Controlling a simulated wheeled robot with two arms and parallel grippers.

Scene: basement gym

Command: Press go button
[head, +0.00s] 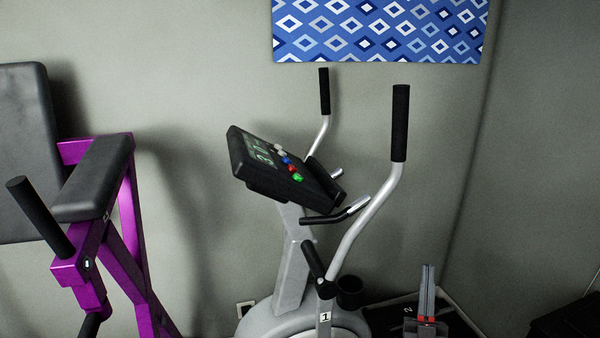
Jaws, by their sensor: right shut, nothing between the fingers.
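The console (250,184) of a grey elliptical machine stands in the middle of the head view, tilted, with a lit display (262,152). Beside the display is a row of coloured buttons. The green button (298,177) is nearest me, and is probably the go button, though I cannot read a label. A red button (293,168) and a blue button (287,160) sit beside it. My right gripper (428,267) is at the lower right, fingers upward and shut, empty. It is well apart from the console, lower and to its right. My left gripper is not in view.
The machine's tall black-gripped handle (400,122) stands between the console and my right gripper. A second handle (324,92) rises behind. A shorter handlebar (335,215) juts below the console. A purple exercise frame (128,215) with black pads stands left.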

